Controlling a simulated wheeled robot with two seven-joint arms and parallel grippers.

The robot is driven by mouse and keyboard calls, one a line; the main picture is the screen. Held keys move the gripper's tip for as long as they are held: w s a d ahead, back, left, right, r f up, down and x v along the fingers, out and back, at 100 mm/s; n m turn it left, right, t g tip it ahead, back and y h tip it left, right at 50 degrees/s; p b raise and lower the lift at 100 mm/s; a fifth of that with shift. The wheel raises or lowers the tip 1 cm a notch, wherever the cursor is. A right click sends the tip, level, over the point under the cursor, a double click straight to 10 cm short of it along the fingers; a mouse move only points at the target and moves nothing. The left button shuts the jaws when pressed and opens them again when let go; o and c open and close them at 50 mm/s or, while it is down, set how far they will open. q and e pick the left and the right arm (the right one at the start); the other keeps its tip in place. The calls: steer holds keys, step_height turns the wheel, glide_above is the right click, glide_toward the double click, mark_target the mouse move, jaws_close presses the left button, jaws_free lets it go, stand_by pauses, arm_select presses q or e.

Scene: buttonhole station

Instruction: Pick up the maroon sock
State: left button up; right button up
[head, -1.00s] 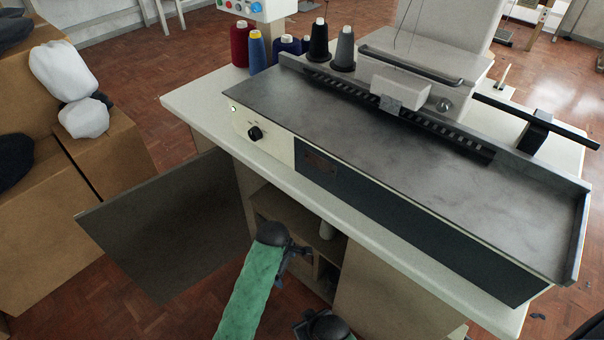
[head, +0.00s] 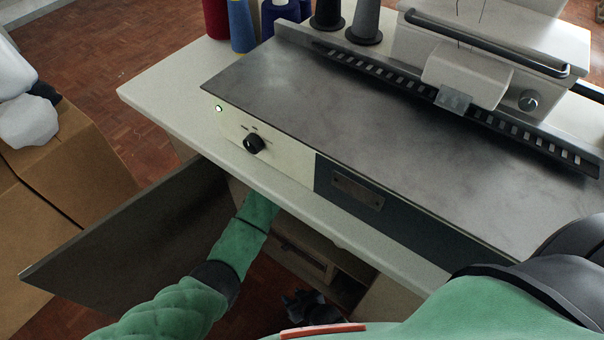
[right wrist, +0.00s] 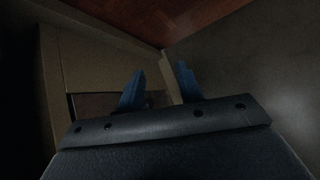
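I see no maroon sock in either view. My right gripper (head: 308,308) is a dark shape low in the head view, in front of the open cabinet under the table. In the right wrist view its two blue fingers (right wrist: 161,88) stand apart with nothing seen between them. My left arm comes in from the lower left and passes under the table edge, so its gripper is hidden. The cabinet's shelf and drawer area (head: 301,255) shows in part, and its inside is dark.
The open cabinet door (head: 130,240) stands out to the left. The white tabletop (head: 170,95) overhangs the cabinet and carries the sewing machine (head: 350,115) and thread cones (head: 240,25). Cardboard boxes (head: 65,185) with white bundles (head: 25,118) stand at far left.

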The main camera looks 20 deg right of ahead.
arm_select(q)
steer(key=shift+w+f, duration=0.1)
step_height(320, 180, down, 2)
steer(key=shift+f, duration=0.25)
step_height(320, 180, down, 5)
steer(key=shift+r+b, duration=0.1)
steer(key=shift+b, duration=0.55)
arm_select(e)
steer(key=w+a+r+t+y, duration=0.1)
steer(key=w+r+t, duration=0.4)
steer(key=w+r, duration=0.5)
step_height(320, 180, up, 4)
steer(key=shift+f, duration=0.25)
steer(key=shift+a, duration=0.1)
arm_select(q)
steer(key=c, duration=1.1)
